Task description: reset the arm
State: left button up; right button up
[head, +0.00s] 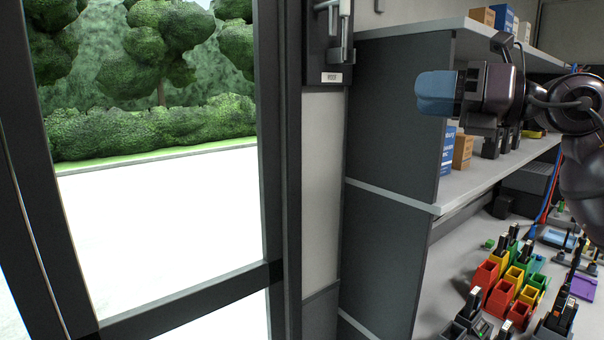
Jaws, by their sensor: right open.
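My right arm comes in from the right edge, raised in front of the shelf unit. Its gripper (437,93) points left, with blue fingertips beside the upper part of the dark shelf side panel. The fingers overlap from this angle, and nothing shows held between them. My left gripper and left arm are not in view.
The shelf unit (392,130) has boxes (462,151) on its boards. Below, a worktop holds red, yellow and green bins (487,274) and small devices. A dark-framed glass door (275,150) fills the left. A wall-mounted device (327,45) hangs beside it.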

jog(key=s+d+f+m+t+h, duration=0.1)
jog(key=d+f+m+t+h, duration=0.2)
jog(key=f+m, duration=0.8)
jog(key=d+f+m+t+h, duration=0.2)
jog(key=f+m+t, duration=0.4)
jog(key=f, duration=0.8)
jog(key=s+d+f+m+t+h, duration=0.1)
jog(key=d+f+m+t+h, duration=0.15)
jog(key=f+m, duration=0.9)
jog(key=s+d+f+m+g+h, duration=0.1)
jog(key=s+f+m+g+h, duration=0.3)
jog(key=s+f, duration=0.7)
jog(key=s+f+m+g+h, duration=0.4)
jog(key=s+f+m, duration=0.5)
jog(key=f, duration=1.1)
jog(key=s+g, duration=0.1)
jog(key=s, duration=0.2)
jog(key=shift+s+d+h, duration=0.15)
jog(key=shift+d+h, duration=0.2)
jog(key=shift+d, duration=0.05)
